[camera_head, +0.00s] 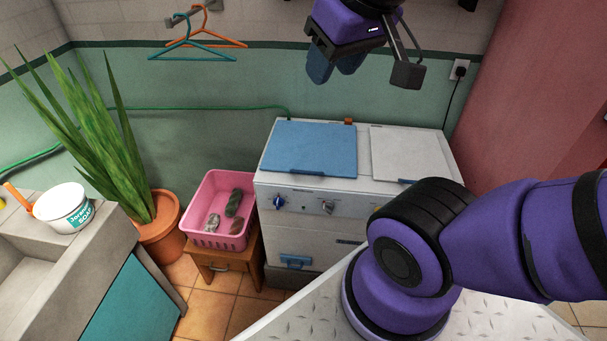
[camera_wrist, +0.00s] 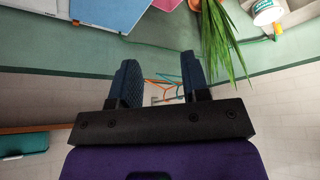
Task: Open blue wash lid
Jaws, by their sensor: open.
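The blue wash lid (camera_head: 311,148) lies flat and closed on the left half of the top of the white washing machine (camera_head: 310,208). A darker blue handle strip runs along its front edge. Part of the blue lid also shows at the top of the wrist view (camera_wrist: 108,12). My gripper (camera_head: 334,72) is above and behind the machine, high in the head view, apart from the lid. Its two dark blue fingers are spread with nothing between them, as the wrist view also shows (camera_wrist: 160,85).
A white lid (camera_head: 410,154) covers the machine's right half. A pink basket (camera_head: 208,226) stands on a small wooden stool left of the machine. A potted plant (camera_head: 110,150) and a sink are further left. Hangers (camera_head: 200,48) hang on the wall. The space above the blue lid is clear.

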